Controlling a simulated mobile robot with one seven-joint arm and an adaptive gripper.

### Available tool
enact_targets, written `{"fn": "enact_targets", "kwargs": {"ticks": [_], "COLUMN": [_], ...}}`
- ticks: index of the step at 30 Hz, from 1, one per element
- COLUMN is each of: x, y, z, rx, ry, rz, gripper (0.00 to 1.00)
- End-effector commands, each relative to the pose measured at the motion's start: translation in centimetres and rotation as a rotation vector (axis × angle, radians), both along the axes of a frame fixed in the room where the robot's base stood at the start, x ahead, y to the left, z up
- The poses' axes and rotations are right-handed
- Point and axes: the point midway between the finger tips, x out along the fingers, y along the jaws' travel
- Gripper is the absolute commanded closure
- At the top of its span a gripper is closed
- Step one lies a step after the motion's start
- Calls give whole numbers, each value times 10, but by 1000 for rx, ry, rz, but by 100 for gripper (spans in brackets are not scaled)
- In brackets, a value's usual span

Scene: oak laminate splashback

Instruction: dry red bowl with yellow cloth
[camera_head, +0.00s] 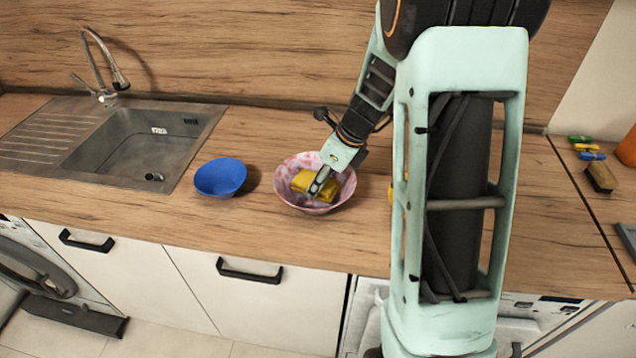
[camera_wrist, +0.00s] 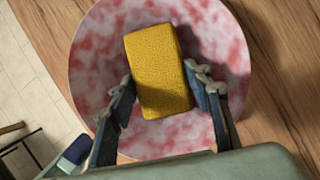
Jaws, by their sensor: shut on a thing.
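The red bowl (camera_head: 286,175) has a mottled red and white surface and stands upright on the wooden counter; it also shows in the wrist view (camera_wrist: 95,50). The yellow cloth (camera_wrist: 157,70), a folded block, is inside the bowl, and its top shows in the head view (camera_head: 312,184). My gripper (camera_wrist: 163,92) reaches down into the bowl with one finger on each side of the cloth, shut on it. In the head view my gripper (camera_head: 318,185) covers part of the cloth and the bowl. I cannot tell whether the cloth touches the bowl's bottom.
A blue bowl (camera_head: 220,177) stands just left of the red bowl. A sink (camera_head: 140,145) with a tap (camera_head: 105,75) is further left. At the right are a brush (camera_head: 601,177), small coloured items (camera_head: 586,147) and an orange object (camera_head: 628,150). Counter between the bowls and the front edge is clear.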

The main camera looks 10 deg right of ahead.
Motion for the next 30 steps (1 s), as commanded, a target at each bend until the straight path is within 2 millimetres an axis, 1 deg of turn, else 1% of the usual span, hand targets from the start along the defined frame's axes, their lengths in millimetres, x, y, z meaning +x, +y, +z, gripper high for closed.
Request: {"fn": "enact_targets", "kwargs": {"ticks": [10,21,30], "x": [1,-13,-14], "y": [-2,11,12], "z": [1,-2,-3], "rx": [-2,-1,1], "ry": [-2,-1,2], "rz": [-2,0,1], "gripper": [74,74,74]}}
